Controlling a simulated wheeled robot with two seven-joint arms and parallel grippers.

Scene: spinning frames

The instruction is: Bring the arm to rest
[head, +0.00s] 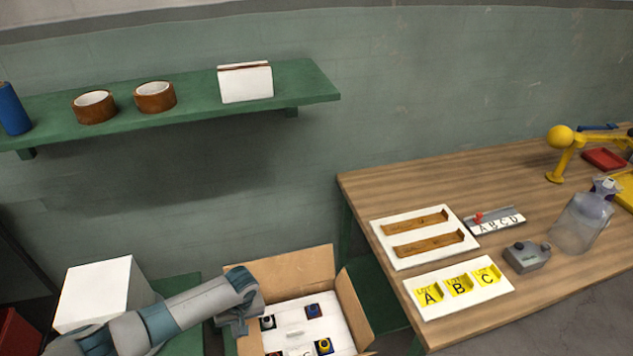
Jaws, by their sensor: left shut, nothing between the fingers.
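My left arm comes in from the lower left. Its gripper (238,325) is shut and empty, over the left edge of an open cardboard box (293,272). The fingertips are small and partly merge with the box edge. Inside the box is a white insert (330,310) with several small dark, blue and yellow parts. I cannot tell how far the gripper is above the box. My right gripper is not in view.
A green wall shelf (205,108) holds tape rolls and a white box. A white block (98,290) stands left of my arm. The wooden table (360,187) at right carries trays (395,255), an A-B-C card (440,308), a grey device (527,258) and a yellow lamp (562,150).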

